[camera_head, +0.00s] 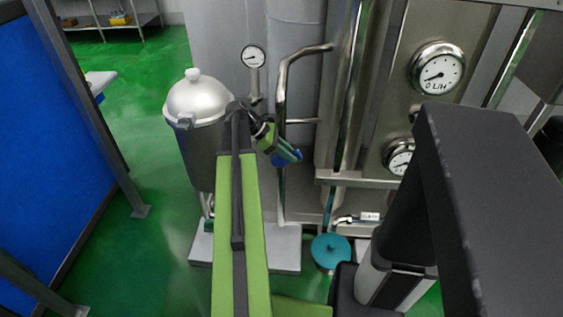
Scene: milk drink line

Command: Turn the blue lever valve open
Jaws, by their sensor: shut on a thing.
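The blue lever (289,153) of the valve shows just right of the end of my arm, against a vertical steel pipe (282,105). My gripper (276,145), with green and dark parts, is at the lever and shut on it. The fingertips are small here and partly hidden by the lever and my own wrist. The valve body behind the lever is mostly hidden, so its exact angle is hard to read.
A domed steel vessel (197,100) stands close left of my arm. A small gauge (253,57) is above the gripper. A steel panel with a flow gauge (437,68) is at the right. A teal round lid (330,250) is low down. Green floor (150,240) is clear at left.

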